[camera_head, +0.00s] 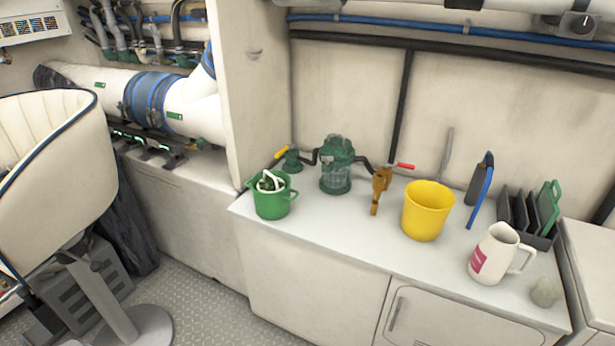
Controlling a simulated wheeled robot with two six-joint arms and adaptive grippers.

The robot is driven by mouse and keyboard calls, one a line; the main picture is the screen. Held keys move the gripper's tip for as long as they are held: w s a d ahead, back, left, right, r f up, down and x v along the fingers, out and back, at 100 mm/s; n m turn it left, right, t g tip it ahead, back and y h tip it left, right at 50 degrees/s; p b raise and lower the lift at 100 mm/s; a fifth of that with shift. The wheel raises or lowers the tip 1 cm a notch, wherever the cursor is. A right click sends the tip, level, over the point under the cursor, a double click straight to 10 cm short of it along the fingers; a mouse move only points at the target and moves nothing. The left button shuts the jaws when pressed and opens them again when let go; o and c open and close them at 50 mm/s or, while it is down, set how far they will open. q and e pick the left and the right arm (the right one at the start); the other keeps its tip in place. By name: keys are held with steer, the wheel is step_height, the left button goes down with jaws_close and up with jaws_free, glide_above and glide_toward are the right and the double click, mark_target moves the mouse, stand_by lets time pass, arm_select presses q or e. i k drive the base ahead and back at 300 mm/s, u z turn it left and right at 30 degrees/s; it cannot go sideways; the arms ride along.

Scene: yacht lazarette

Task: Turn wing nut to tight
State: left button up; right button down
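A green sea strainer (337,165) with a clear bowl stands at the back of the white counter. Its green lid (337,142) has a raised part on top; I cannot make out a separate wing nut at this size. A green valve with a yellow handle (281,152) is on its left, joined by a dark hose. A bronze valve (380,182) with a red handle (405,166) is on its right. Neither of my grippers is in view.
On the white counter (330,225) stand a green bucket (271,203) with things inside, a yellow bucket (426,212), a white jug (494,254), a roundish pale lump (546,291) and a dark rack (528,217). A cream seat (52,170) is at left. The floor (205,290) between is clear.

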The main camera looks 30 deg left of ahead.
mark_target(327, 159)
steer(key=z, duration=0.6)
steer(key=i, duration=1.05)
steer(key=u, duration=0.5)
